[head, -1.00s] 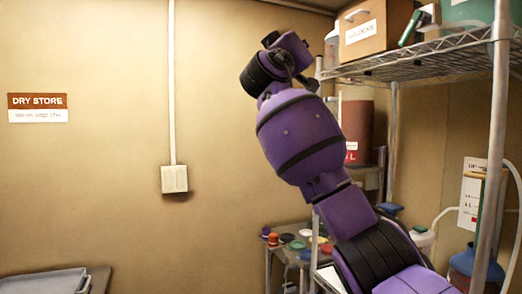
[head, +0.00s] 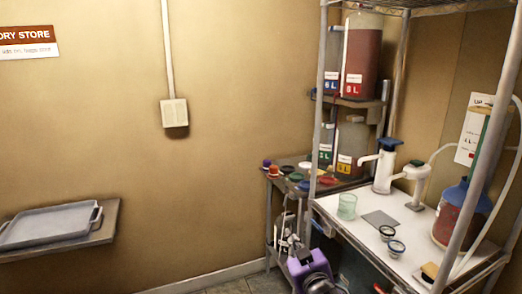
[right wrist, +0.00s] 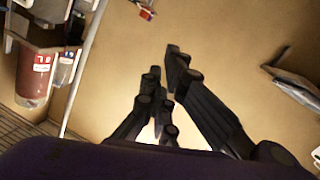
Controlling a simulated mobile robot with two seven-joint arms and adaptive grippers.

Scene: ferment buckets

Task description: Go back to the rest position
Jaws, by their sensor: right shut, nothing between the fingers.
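My right arm shows as a purple link (head: 312,265) at the bottom centre of the head view, in front of the shelving. In the right wrist view my right gripper (right wrist: 164,64) has its dark fingers shut, with nothing held between them. Tan wall lies behind the fingertips, and nothing touches them. My left gripper is in neither view.
A metal rack's white worktop (head: 370,243) holds pump bottles, a green cup (head: 347,206), small bowls and a red-filled jug (head: 460,213). Large vessels (head: 361,55) stand behind. A grey tray (head: 48,226) lies on a left-hand shelf.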

